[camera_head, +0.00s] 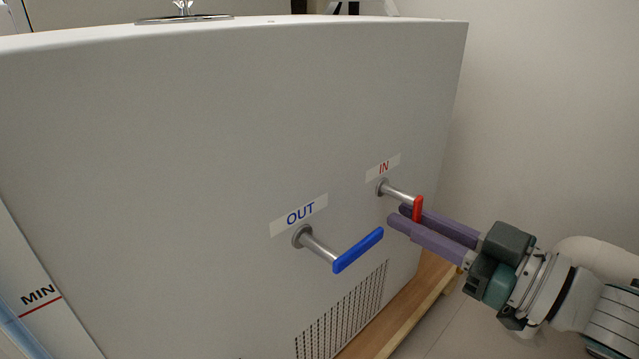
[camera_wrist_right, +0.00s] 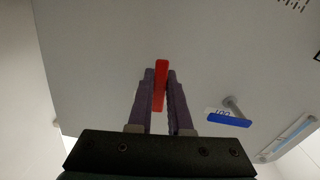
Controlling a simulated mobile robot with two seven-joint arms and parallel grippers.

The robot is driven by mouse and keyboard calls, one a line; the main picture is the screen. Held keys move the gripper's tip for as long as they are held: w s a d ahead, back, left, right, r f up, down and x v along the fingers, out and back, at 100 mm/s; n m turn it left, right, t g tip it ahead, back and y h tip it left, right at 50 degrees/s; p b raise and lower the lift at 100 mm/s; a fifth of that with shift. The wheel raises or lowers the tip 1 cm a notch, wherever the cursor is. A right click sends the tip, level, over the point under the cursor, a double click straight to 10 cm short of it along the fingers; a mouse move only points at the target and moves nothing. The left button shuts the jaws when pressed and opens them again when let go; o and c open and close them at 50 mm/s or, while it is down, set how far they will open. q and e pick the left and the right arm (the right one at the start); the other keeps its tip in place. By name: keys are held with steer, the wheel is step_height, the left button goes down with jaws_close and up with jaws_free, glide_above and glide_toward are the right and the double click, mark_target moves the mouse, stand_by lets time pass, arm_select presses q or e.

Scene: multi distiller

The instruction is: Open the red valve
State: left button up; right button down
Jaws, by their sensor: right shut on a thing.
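The red valve handle (camera_head: 418,208) sits on a metal stem below the "IN" label on the white machine panel. It also shows in the right wrist view (camera_wrist_right: 161,80), standing between the two purple fingers. My right gripper (camera_head: 399,216) comes in from the right with its fingers on either side of the handle, shut on it. In the head view the near finger hides the lower part of the handle. The right gripper (camera_wrist_right: 160,82) also shows in the wrist view. My left gripper is not in view.
A blue valve handle (camera_head: 358,250) under the "OUT" label sticks out to the left of my right gripper. A vent grille (camera_head: 342,312) lies below. A wooden edge (camera_head: 400,308) runs along the base. Open floor and a bare wall (camera_head: 556,110) lie to the right.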

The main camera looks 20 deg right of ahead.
steer(key=n, duration=0.3)
steer(key=d+n, duration=0.1)
steer(key=shift+w+r+n+p, duration=0.25)
steer(key=shift+n+p, duration=0.05)
steer(key=n, duration=0.2)
steer(key=d+r+n, duration=0.1)
steer(key=n, duration=0.5)
steer(key=shift+w+d+r+p, duration=0.2)
steer(key=shift+r+p, duration=0.1)
steer(key=shift+p, duration=0.1)
steer(key=shift+r+n, duration=0.25)
steer(key=shift+n, duration=0.65)
steer(key=shift+r+n, duration=0.2)
steer(key=shift+n, duration=0.7)
steer(key=c, duration=0.8)
jaws_free()
steer(key=shift+c, duration=0.2)
